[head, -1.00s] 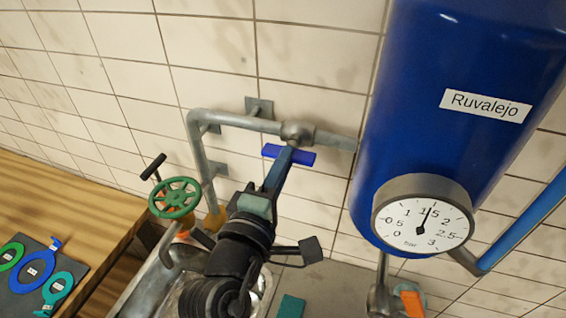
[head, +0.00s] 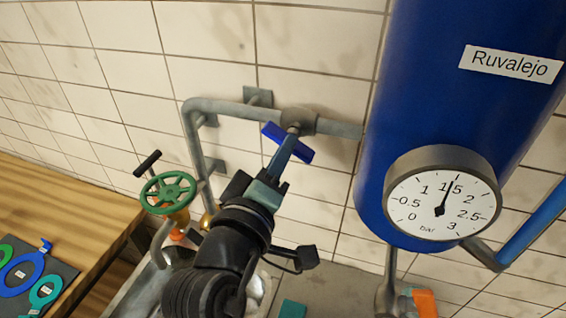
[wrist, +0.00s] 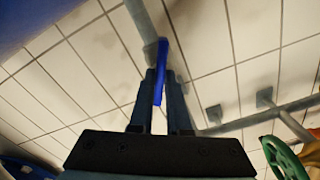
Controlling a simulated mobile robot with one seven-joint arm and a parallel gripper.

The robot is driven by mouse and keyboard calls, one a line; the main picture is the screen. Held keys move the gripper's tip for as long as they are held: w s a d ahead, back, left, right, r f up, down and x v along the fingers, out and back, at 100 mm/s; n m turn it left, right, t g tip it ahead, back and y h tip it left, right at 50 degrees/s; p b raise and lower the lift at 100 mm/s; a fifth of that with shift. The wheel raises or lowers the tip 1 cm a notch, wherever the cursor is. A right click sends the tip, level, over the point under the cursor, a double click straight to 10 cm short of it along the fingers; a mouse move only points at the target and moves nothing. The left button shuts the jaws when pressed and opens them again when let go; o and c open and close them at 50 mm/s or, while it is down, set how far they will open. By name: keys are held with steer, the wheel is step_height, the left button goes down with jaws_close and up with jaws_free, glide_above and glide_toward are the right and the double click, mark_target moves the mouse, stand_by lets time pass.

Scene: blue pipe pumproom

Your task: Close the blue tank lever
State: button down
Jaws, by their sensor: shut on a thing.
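The blue lever (head: 299,147) sits at the valve (head: 299,121) on the grey pipe, left of the blue tank (head: 450,100) labelled Ruvalejo. It lies tilted, its right end lower than its left. My gripper (head: 287,148) reaches up from below and is shut on the lever's middle, hiding part of it. In the wrist view the blue lever (wrist: 160,72) stands between the two fingers of my gripper (wrist: 160,75). The valve body behind it is mostly hidden there.
A pressure gauge (head: 441,198) juts from the tank to the right, its needle near 1.5. A green handwheel (head: 168,193) is at left, above a sink edge. A wooden counter (head: 60,205) holds coloured tags (head: 22,274). The tiled wall is close behind.

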steer(key=m+b, duration=0.8)
steer(key=m, duration=0.3)
steer(key=shift+m+b, duration=0.35)
steer(key=shift+m, duration=0.05)
stand_by(0.3)
steer(key=c, duration=0.9)
jaws_free()
